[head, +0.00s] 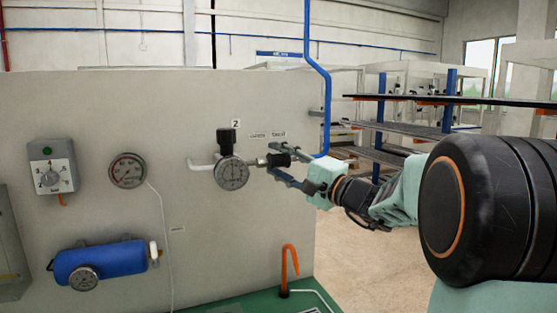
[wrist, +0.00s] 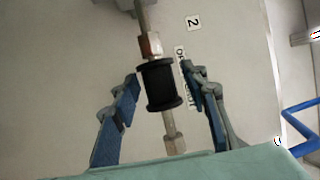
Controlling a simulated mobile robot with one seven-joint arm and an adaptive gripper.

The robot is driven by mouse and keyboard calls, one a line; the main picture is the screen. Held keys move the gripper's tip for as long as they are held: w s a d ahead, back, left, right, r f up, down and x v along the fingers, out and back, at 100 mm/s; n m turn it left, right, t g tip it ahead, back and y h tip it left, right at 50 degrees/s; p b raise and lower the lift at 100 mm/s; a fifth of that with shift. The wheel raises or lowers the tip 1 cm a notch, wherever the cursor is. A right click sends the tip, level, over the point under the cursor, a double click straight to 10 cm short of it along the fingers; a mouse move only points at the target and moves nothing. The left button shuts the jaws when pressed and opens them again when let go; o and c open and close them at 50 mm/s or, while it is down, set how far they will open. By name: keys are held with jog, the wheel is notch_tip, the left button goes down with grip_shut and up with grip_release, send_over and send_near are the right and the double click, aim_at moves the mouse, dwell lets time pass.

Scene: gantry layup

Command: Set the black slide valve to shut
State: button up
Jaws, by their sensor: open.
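The black slide valve (wrist: 161,85) is a short black spool-shaped sleeve on a metal pipe, with a brass-coloured fitting on one side. In the head view the black slide valve (head: 279,159) sits on the grey panel, right of a round gauge. My gripper (wrist: 160,95) is open, with one blue-padded finger on each side of the sleeve. Gaps show between the fingers and the sleeve in the wrist view. In the head view my gripper (head: 280,163) reaches in from the right, its fingers above and below the sleeve.
A round gauge (head: 232,173) with a black knob (head: 226,138) above it is left of the valve. A blue pipe (head: 327,100) runs down close to the right. An orange hook-shaped pipe (head: 290,268) stands below. Free floor lies right of the panel.

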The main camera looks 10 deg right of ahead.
jog(key=shift+c, duration=0.3)
grip_shut()
jog(key=shift+d, duration=0.1)
